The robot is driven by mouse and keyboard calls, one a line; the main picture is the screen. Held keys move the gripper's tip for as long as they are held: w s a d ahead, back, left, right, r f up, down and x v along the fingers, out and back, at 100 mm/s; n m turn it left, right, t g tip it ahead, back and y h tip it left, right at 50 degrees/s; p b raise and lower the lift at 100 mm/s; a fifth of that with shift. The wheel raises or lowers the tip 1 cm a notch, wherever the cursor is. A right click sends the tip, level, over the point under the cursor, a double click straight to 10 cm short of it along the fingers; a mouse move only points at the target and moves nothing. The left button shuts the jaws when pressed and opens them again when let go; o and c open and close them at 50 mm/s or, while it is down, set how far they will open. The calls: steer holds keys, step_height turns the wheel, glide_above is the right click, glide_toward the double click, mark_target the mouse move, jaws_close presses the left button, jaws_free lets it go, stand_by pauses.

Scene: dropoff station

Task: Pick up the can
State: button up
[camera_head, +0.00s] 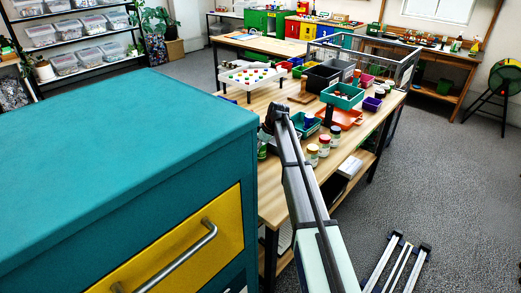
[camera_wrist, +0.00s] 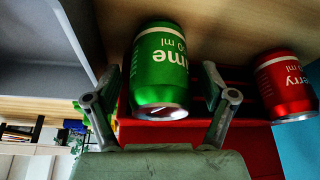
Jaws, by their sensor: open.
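A green can (camera_wrist: 158,70) with white lettering, "lime" in part, is in the wrist view, between the two fingers of my gripper (camera_wrist: 160,80). The fingers are spread to either side of it, and a gap shows at the right finger; I cannot tell whether the left one touches. The picture is upside down to the lettering. A red can (camera_wrist: 285,85), lettered "...erry", is to the right, outside the fingers. In the head view my arm reaches over the wooden table (camera_head: 272,205) and hides most of my gripper; a bit of green shows beside it.
In the wrist view a red surface (camera_wrist: 255,140) lies behind the cans and a grey panel (camera_wrist: 40,60) is at left. In the head view jars (camera_head: 312,154), a teal bin (camera_head: 342,95) and an orange tray (camera_head: 340,117) crowd the table; a teal cabinet (camera_head: 120,130) stands close at left.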

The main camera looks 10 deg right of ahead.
steer(key=c, duration=0.9)
steer(key=shift+o, duration=0.2)
steer(key=shift+r, duration=0.1)
